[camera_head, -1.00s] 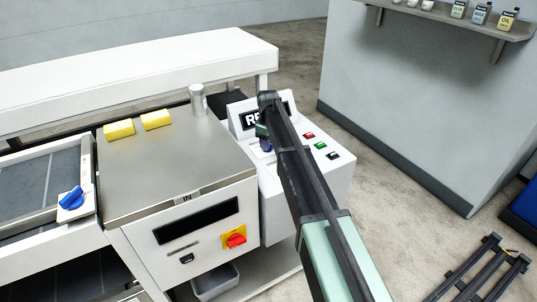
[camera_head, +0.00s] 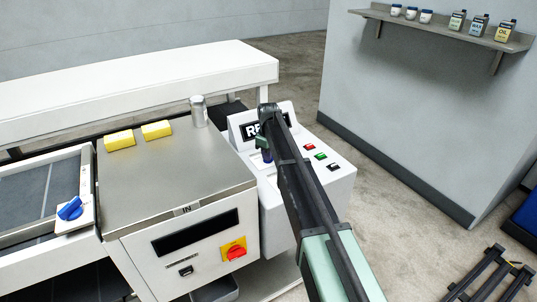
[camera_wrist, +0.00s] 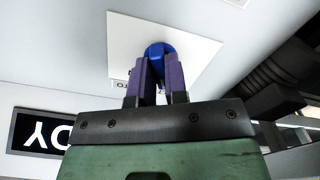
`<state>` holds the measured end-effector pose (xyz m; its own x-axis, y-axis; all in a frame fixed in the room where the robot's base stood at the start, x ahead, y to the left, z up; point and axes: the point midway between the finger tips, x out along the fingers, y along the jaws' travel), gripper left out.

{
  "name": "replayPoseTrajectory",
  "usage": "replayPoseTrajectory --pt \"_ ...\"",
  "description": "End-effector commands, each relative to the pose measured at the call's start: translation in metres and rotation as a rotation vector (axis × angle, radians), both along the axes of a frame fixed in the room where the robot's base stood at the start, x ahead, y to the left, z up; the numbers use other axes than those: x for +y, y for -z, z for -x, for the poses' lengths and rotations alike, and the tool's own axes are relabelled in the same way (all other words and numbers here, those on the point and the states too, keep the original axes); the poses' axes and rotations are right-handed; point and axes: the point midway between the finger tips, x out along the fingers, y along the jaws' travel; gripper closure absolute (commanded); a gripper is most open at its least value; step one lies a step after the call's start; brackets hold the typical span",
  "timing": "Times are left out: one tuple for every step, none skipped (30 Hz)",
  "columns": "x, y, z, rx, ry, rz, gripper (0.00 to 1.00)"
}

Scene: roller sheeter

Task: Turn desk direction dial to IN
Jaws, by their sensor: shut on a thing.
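The desk direction dial (camera_wrist: 159,49) is a round blue knob on a white square plate (camera_wrist: 195,45) in the wrist view. My gripper (camera_wrist: 158,75) has its two purple fingers closed on the dial's near part. A small dark label at the plate's edge, left of the fingers, is mostly hidden; only about one letter shows. In the head view my gripper (camera_head: 265,152) is down at the sloped white desk (camera_head: 340,182), below its display. The dial is largely hidden there by my arm, and I cannot tell which way it points.
A dark display (camera_wrist: 42,132) with white letters shows in the wrist view. Red, green and black buttons (camera_head: 320,156) lie right of my arm. Another blue dial (camera_head: 70,208) is far left.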

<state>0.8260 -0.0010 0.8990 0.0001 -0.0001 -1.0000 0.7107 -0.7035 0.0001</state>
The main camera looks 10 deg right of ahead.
Motion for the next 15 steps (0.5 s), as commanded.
replayPoseTrajectory --pt "0.0001 0.0001 0.0002 0.0 0.02 0.0 1.0" --pt "0.0001 0.0001 0.0003 0.0 0.035 0.0 1.0" --pt "0.0002 0.0001 0.0004 0.0 0.058 0.0 1.0" --pt "0.0002 0.0001 0.0004 0.0 0.077 0.0 1.0" --pt "0.0003 0.0001 0.0004 0.0 0.097 0.0 1.0" --pt "0.0004 0.0001 0.0005 0.0 0.127 0.0 1.0" --pt "0.0004 0.0001 0.0004 0.0 0.151 0.0 1.0" --pt "0.0005 0.0001 0.0005 0.0 0.176 0.0 1.0" --pt "0.0006 0.0001 0.0006 0.0 0.21 0.0 1.0" --pt "0.0007 0.0001 0.0007 0.0 0.237 0.0 1.0" --pt "0.0007 0.0001 0.0007 0.0 0.264 0.0 1.0" --pt "0.0008 0.0001 0.0009 0.0 0.302 0.0 1.0" --pt "0.001 0.0001 0.0009 0.0 0.331 0.0 1.0" --pt "0.0011 0.0001 0.0009 0.0 0.359 0.0 1.0" --pt "0.0011 0.0001 0.001 0.0 0.398 0.0 1.0"
